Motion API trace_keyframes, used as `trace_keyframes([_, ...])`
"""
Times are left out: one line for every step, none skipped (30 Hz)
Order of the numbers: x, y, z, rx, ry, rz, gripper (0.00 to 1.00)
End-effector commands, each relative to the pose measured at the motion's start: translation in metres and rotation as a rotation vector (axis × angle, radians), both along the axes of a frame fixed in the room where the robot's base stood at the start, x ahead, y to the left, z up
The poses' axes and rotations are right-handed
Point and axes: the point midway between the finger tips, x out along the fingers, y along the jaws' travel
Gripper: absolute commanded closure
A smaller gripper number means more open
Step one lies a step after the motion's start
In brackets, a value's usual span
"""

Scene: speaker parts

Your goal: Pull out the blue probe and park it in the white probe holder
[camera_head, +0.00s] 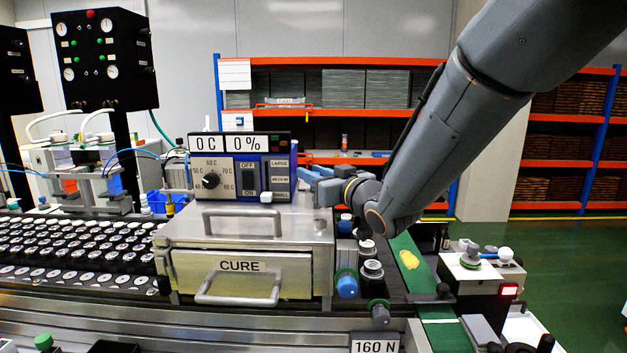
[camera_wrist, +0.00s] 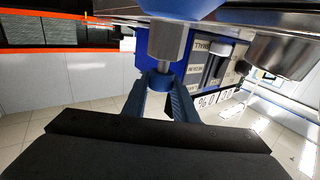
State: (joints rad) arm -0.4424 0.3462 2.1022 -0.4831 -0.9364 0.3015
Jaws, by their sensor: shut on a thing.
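My gripper (camera_head: 318,174) has blue fingers and reaches in from the right, just above the right end of the metal CURE oven (camera_head: 315,232). In the wrist view, my gripper (camera_wrist: 160,100) is shut on a blue piece, which I take to be the blue probe (camera_wrist: 158,80). A short thin shaft joins the blue piece to a grey cylinder (camera_wrist: 167,42). In the head view the held piece is hidden or too small to make out.
A control box (camera_head: 230,170) with a dial, switch and size labels stands on the oven, left of my gripper. Black jars (camera_head: 371,272) and a blue knob (camera_head: 347,286) are at the oven's right. Many speaker parts (camera_head: 75,250) fill the left. A green belt (camera_head: 412,265) lies right.

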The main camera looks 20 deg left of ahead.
Motion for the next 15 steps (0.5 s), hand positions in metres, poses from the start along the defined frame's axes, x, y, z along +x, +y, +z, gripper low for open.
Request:
trace_keyframes([0.000, 0.000, 0.001, 0.001, -0.001, 0.000, 0.97])
trace_keyframes([0.000, 0.000, 0.001, 0.001, -0.001, 0.000, 0.97])
trace_keyframes([0.000, 0.000, 0.002, 0.001, -0.001, 0.000, 0.97])
trace_keyframes([0.000, 0.000, 0.004, 0.000, -0.001, 0.000, 0.97])
trace_keyframes([0.000, 0.000, 0.005, 0.001, -0.002, 0.000, 0.97])
trace_keyframes([0.000, 0.000, 0.008, 0.002, -0.003, 0.001, 0.97])
trace_keyframes([0.000, 0.000, 0.011, 0.002, -0.003, 0.001, 0.97])
trace_keyframes([0.000, 0.000, 0.013, 0.002, -0.003, 0.001, 0.97])
trace_keyframes([0.000, 0.000, 0.017, 0.002, -0.003, 0.001, 0.97])
trace_keyframes([0.000, 0.000, 0.021, 0.002, -0.004, 0.001, 0.97])
trace_keyframes([0.000, 0.000, 0.026, 0.002, -0.006, 0.001, 0.97])
trace_keyframes([0.000, 0.000, 0.032, 0.002, -0.005, 0.000, 0.97])
trace_keyframes([0.000, 0.000, 0.038, 0.004, -0.006, 0.001, 0.97])
trace_keyframes([0.000, 0.000, 0.044, 0.003, -0.007, 0.001, 0.97])
trace_keyframes([0.000, 0.000, 0.051, 0.003, -0.007, 0.001, 0.97])
